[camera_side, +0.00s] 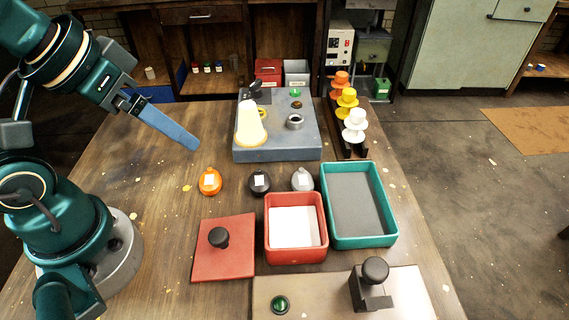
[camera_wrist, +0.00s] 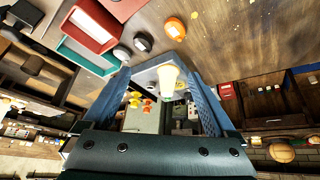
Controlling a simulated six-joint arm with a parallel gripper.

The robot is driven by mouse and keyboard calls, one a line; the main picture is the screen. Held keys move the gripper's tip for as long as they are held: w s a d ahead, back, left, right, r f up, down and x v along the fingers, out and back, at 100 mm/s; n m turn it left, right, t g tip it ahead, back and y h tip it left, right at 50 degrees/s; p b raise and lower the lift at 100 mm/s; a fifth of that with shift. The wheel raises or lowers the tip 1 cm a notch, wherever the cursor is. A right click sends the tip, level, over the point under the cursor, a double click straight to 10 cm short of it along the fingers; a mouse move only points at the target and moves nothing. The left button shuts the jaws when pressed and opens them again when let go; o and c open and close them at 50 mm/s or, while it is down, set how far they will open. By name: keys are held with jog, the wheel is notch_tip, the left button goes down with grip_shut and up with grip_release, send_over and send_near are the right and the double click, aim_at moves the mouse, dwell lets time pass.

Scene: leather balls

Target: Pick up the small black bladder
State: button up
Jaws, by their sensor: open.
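The small black bladder (camera_side: 259,183) is a round black ball with a white label, sitting on the wooden table between an orange one (camera_side: 210,181) and a grey one (camera_side: 302,180). In the wrist view the black bladder (camera_wrist: 143,42) shows beyond the fingertips, between the grey and orange ones. My gripper (camera_side: 190,143) has long blue fingers and hangs above the table, up and to the left of the black bladder, apart from it. In the wrist view my gripper (camera_wrist: 157,64) has its two fingers spread, with nothing held between them.
A red tray (camera_side: 268,236) and a teal tray (camera_side: 391,232) stand in front of the bladders. A red lid-like plate (camera_side: 206,262) with a black knob lies at front left. Behind is a grey-blue block (camera_side: 272,155) bearing a pale cone (camera_side: 250,125). Table left of the orange ball is mostly clear.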

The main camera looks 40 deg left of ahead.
jog(key=w+r+n, duration=0.1)
jog(key=w+n, duration=0.1)
jog(key=w, duration=0.2)
jog(key=n+g, duration=0.2)
jog(key=g, duration=0.4)
send_over(259, 179)
jog(key=f, duration=1.1)
jog(key=shift+w+a+f, duration=0.1)
jog(key=shift+w+f, duration=0.15)
jog(key=shift+f, duration=0.05)
jog(key=shift+s+f, duration=0.2)
jog(key=shift+f, duration=2.65)
jog(key=c, duration=1.4)
